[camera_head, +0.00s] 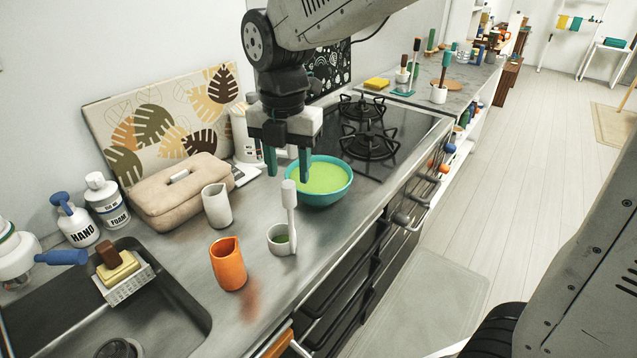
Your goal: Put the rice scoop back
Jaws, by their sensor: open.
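A teal bowl (320,199) with yellow-green contents stands behind and to the right, partly overlapped by the right finger.
An orange pitcher (229,265) and a white cup (217,205) stand left of the scoop. A beige bread-bin-like box (180,187) lies behind them. The sink (165,318) is at lower left, the gas stove (385,135) at the back right. The counter's front edge runs close by.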

